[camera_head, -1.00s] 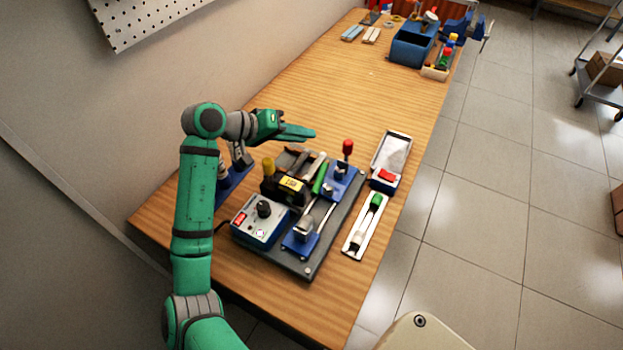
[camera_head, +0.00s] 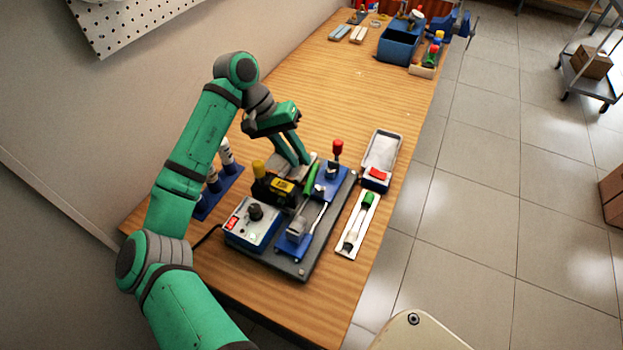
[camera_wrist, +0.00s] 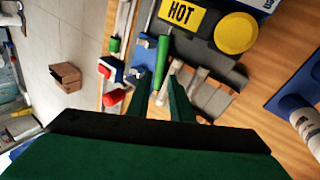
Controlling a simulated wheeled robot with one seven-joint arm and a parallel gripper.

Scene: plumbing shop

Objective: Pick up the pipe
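A slim green cylinder (camera_head: 310,177), which I take for the pipe, lies at the blue clamps on the dark fixture plate (camera_head: 327,238). In the wrist view the green cylinder (camera_wrist: 163,55) is just beyond my fingertips, with a pale rod near its lower end. My gripper (camera_head: 301,161) points down over the back of the fixture; in the wrist view my gripper (camera_wrist: 158,84) shows its two green fingers apart, with nothing visibly held. I cannot tell whether a finger touches the cylinder. Part of the fixture behind the fingers is hidden.
A black heater with a yellow HOT label (camera_wrist: 181,15) stands beside the cylinder. A control box (camera_head: 252,224), a grey tray (camera_head: 383,150), a white strip with a green-handled tool (camera_head: 352,243) and a blue rack (camera_head: 228,184) are close around. The bench middle is clear.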

